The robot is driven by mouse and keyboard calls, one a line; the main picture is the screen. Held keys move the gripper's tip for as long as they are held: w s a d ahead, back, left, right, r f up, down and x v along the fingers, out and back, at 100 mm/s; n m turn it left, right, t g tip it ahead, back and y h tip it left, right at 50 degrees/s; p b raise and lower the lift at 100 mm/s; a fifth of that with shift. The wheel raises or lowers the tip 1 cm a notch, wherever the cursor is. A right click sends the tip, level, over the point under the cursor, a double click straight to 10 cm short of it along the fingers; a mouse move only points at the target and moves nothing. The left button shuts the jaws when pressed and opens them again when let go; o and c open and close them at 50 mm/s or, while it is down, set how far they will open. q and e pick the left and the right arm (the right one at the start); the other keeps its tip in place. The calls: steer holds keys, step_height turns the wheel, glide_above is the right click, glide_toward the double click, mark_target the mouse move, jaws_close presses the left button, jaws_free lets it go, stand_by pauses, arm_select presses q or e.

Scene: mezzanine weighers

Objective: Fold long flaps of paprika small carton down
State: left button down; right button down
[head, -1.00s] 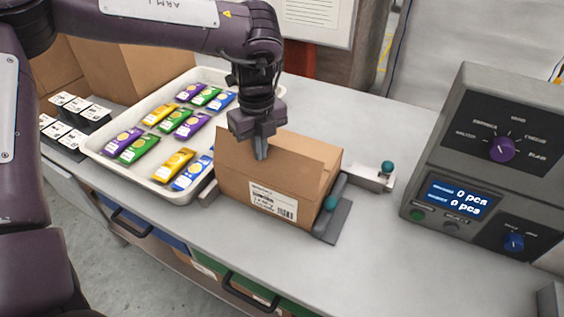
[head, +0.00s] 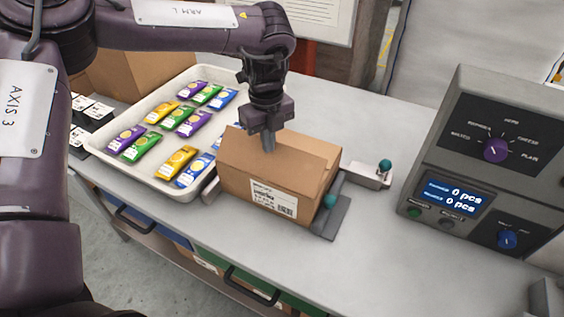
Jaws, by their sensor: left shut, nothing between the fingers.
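The small brown cardboard carton (head: 258,177) stands on the bench with a white label (head: 273,199) on its near side. Its near long flap (head: 290,165) leans inward over the top. Another flap (head: 317,146) shows along the far side, partly hidden behind my gripper and the near flap. My left gripper (head: 269,143) is shut and empty, pointing down, with its fingertips at the near flap's upper edge and seemingly touching it. The inside of the carton is hidden. My right gripper is out of view.
A cream tray (head: 101,145) of coloured packets stands left of the carton. A grey holder with a teal knob (head: 385,166) sits at the carton's right. A grey weigher console (head: 448,150) reads 0 pcs. The bench front is clear.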

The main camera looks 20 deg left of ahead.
mark_target(269, 155)
arm_select(q)
steer(key=shift+f, duration=0.15)
steer(key=shift+f+b, duration=1.9)
steer(key=shift+f, duration=0.2)
step_height(269, 155, up, 9)
steer(key=p, duration=0.6)
steer(key=shift+r+p, duration=0.15)
steer(key=shift+p, duration=0.2)
steer(key=shift+f, duration=0.2)
